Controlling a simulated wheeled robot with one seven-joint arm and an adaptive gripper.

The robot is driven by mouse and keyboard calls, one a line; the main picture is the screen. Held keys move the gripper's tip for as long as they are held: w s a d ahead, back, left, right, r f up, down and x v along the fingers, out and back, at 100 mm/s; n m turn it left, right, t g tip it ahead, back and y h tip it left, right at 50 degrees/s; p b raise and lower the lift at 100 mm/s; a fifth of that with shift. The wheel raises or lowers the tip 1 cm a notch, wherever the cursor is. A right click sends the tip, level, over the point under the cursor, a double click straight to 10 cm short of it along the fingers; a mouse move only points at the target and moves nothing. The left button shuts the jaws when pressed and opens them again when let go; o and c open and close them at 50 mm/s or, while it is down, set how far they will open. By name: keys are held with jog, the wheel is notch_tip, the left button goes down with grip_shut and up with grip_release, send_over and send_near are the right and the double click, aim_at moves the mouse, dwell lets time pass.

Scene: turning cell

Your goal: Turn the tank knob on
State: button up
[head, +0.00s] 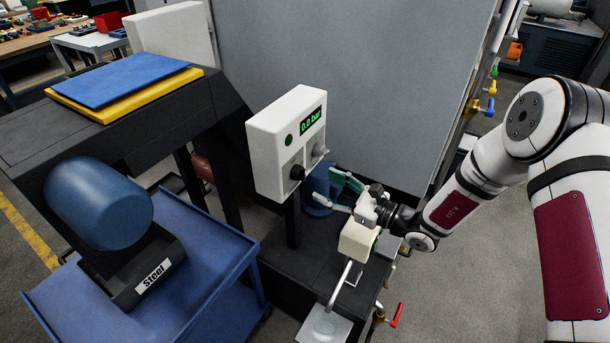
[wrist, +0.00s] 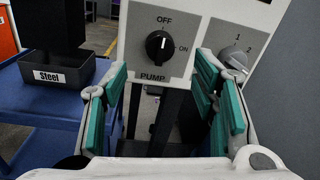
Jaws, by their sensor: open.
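A white control box (head: 285,140) carries two knobs on its face. The black knob (wrist: 158,45), labelled PUMP, has its white mark up toward OFF, with ON to its right; it also shows in the head view (head: 297,173). A grey knob (wrist: 234,60) with marks 1 and 2 is on the right; it also shows in the head view (head: 319,150). No TANK label is readable. My gripper (wrist: 162,75) is open and empty, its teal-padded fingers spread below and around the black knob's sides in view, apart from it. In the head view my gripper (head: 328,187) is below the box's right side.
The box display (head: 312,119) reads 0.0 bar. A blue cylinder (head: 100,202) lies at the left above a black holder labelled Steel (head: 148,280) on a blue cart (head: 200,315). A blue tank (head: 315,190) stands behind my fingers. A grey panel (head: 350,70) rises behind.

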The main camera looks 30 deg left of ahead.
aim_at(305, 176)
jog(key=a, duration=0.5)
jog(key=w+a, duration=0.1)
jog(key=a, duration=0.1)
jog(key=shift+a, duration=0.25)
jog(key=c, duration=1.2)
